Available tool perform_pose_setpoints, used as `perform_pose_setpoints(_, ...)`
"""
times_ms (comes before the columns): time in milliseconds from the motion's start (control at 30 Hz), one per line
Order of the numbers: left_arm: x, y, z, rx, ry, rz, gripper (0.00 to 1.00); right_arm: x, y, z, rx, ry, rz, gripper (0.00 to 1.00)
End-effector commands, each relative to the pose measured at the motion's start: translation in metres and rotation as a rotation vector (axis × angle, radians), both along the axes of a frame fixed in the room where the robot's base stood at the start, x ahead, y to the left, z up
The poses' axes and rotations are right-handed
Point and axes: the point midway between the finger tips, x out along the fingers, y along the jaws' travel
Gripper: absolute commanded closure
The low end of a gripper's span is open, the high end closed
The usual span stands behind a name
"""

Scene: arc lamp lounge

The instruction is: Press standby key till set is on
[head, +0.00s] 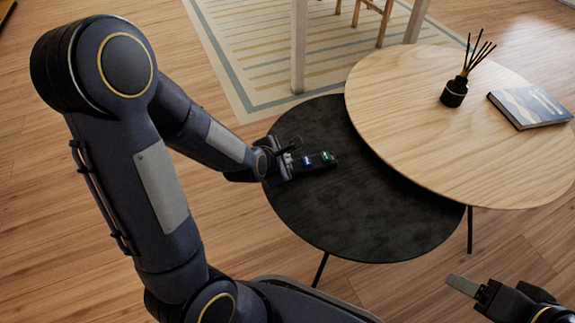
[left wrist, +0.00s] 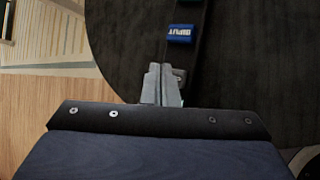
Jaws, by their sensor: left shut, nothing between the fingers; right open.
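A slim black remote (head: 318,163) lies on the low black round table, with a blue key (head: 307,160) and a green key (head: 326,156) on its top. The left wrist view shows the blue key (left wrist: 180,34) with white lettering, beyond my fingertips. My left gripper (head: 291,163) is shut and empty at the near-left end of the remote, and its fingers cover part of that end. I cannot tell whether the fingertips touch it. No standby key can be made out, and no set is in view. My right gripper (head: 470,287) is open and empty, at the lower right, apart from the table.
The black table (head: 375,225) is otherwise bare. A higher light wood table (head: 430,130) overlaps it at the right, bearing a reed diffuser (head: 454,92) and a book (head: 530,106). A striped rug (head: 250,50) and pale furniture legs are at the back.

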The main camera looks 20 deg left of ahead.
Motion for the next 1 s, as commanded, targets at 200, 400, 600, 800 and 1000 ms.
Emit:
perform_pose_setpoints(200, 0.0001, 0.0001, -0.0014, 0.001, 0.000, -0.001, 1.00, 0.0000, 0.0000, -0.0023, 0.000, 0.000, 0.000, 0.35)
perform_pose_setpoints(400, 0.0000, 0.0001, -0.0017, 0.001, 0.000, -0.001, 1.00, 0.0001, 0.0000, -0.0025, 0.000, 0.000, 0.000, 0.35)
perform_pose_setpoints(600, 0.0000, 0.0001, -0.0038, 0.001, 0.000, -0.001, 1.00, 0.0000, -0.0001, -0.0046, 0.000, 0.000, 0.000, 0.35)
perform_pose_setpoints(800, 0.0000, 0.0001, -0.0060, 0.001, 0.000, -0.001, 1.00, 0.0000, 0.0000, -0.0071, 0.000, 0.000, 0.000, 0.35)
perform_pose_setpoints(1000, 0.0000, 0.0001, -0.0082, 0.001, 0.000, -0.001, 1.00, 0.0000, 0.0000, -0.0096, 0.000, 0.000, 0.000, 0.35)
